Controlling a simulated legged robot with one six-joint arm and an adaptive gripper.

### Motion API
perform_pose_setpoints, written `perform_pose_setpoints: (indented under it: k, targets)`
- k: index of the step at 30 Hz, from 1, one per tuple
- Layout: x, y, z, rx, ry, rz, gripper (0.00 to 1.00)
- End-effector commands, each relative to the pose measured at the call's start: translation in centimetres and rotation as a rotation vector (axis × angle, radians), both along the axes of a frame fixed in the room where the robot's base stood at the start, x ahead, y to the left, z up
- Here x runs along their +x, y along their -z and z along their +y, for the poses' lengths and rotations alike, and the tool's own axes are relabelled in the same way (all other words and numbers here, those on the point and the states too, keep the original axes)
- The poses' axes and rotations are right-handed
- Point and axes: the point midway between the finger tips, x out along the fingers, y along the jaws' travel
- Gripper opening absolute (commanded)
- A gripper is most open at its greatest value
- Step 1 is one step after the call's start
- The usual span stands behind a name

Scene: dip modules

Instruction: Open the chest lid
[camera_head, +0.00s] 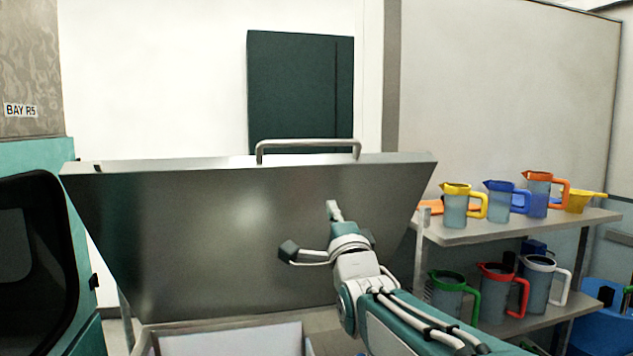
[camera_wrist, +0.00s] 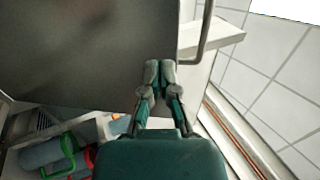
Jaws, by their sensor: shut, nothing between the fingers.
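The grey metal chest lid (camera_head: 200,225) stands raised and tilted in the head view, its broad flat face toward me. Its bar handle (camera_head: 308,146) is along the top edge. The open chest body (camera_head: 230,343) shows below the lid, cut off by the bottom of the picture. My gripper (camera_head: 333,210) is shut and empty in front of the lid's right half, below the handle. In the wrist view, the shut fingertips (camera_wrist: 160,68) are close to the lid (camera_wrist: 85,50), and the handle (camera_wrist: 205,40) is to their right. I cannot tell whether they touch the lid.
A shelf unit (camera_head: 470,234) with several colored-handle pitchers stands close to the right of the lid. A teal machine with a dark window (camera_head: 35,260) stands at the left. A dark green panel (camera_head: 300,90) is on the wall behind.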

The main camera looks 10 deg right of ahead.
Motion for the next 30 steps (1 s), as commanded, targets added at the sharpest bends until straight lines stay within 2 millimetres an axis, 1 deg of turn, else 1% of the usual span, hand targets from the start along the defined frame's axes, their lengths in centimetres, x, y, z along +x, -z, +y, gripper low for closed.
perform_pose_setpoints:
  k: [1, 4, 8, 11, 14, 30]
  targets:
    - [-0.8, 1.1, 0.0, -0.001, -0.004, -0.029, 0.0]
    - [-2.3, 2.3, 0.2, -0.002, -0.014, -0.087, 0.0]
    - [-3.3, 3.1, 0.3, -0.002, -0.021, -0.128, 0.0]
    - [-3.3, 3.0, 0.3, -0.003, -0.022, -0.138, 0.0]
    - [-2.3, 2.5, 0.3, -0.003, -0.022, -0.137, 0.0]
    - [5.8, -2.3, 0.4, -0.003, -0.022, -0.136, 0.0]
